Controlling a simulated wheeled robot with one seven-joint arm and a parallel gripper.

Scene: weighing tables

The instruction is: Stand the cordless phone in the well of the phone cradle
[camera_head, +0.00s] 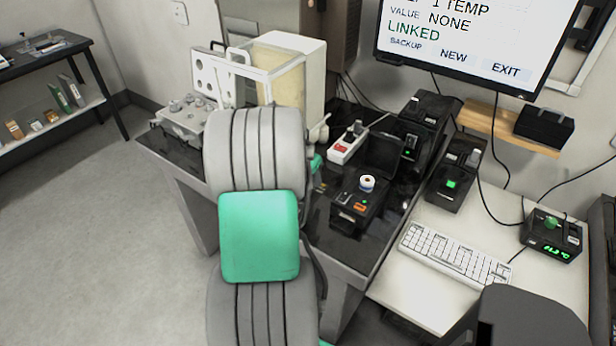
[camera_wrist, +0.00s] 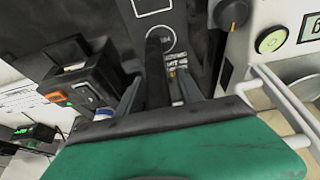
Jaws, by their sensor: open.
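My gripper (camera_wrist: 160,85) shows in the wrist view, with its two fingers apart. A dark upright bar (camera_wrist: 156,70) stands between the fingers. It may be the cordless phone, but I cannot tell, and no grip on it shows. My arm hides the gripper in the head view. A black unit with a small green light (camera_head: 409,148) stands at the back of the dark table. Another black unit with a lit green square (camera_head: 450,185) stands to its right. I cannot tell which, if either, is the phone cradle; its well is not clear.
A black label printer (camera_head: 360,205) with a white roll stands on the dark table; it also shows in the wrist view (camera_wrist: 85,90). A white power strip (camera_head: 346,148) lies behind it. A white keyboard (camera_head: 455,258) and a green-display unit (camera_head: 551,240) occupy the white table.

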